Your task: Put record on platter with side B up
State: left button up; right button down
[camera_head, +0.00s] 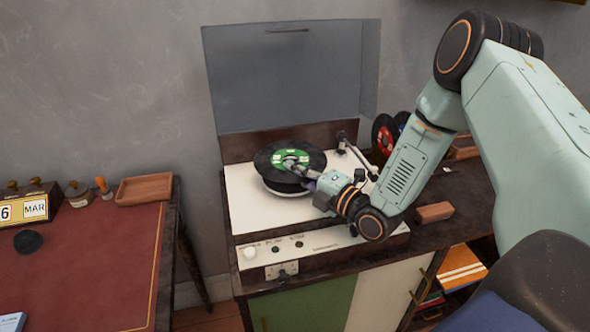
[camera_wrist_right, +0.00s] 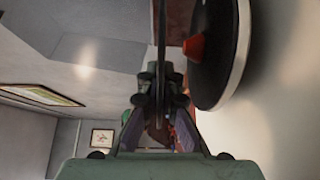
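The black record (camera_head: 276,159) has a green label facing up in the head view; its side letter is too small to read. It is over the turntable platter (camera_head: 288,193), which has a pale rim. My right gripper (camera_head: 296,165) reaches in from the right, shut on the record. In the right wrist view, the record (camera_wrist_right: 162,42) is a thin edge-on strip between the fingers (camera_wrist_right: 160,82). The platter (camera_wrist_right: 222,55) lies parallel beside it there, with a gap between and a red cone at its centre. My left gripper is not in view.
The turntable's lid (camera_head: 290,75) stands open behind. The tonearm (camera_head: 352,153) is at the platter's right. Other records (camera_head: 384,135) stand at the back right, and a brown block (camera_head: 434,212) lies right of the turntable. A red-topped desk (camera_head: 95,260) is at left.

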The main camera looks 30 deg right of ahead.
dwell(0.8)
jog(key=c, duration=1.4)
grip_release()
jog(key=shift+c, duration=0.2)
jog(key=shift+v, duration=3.75)
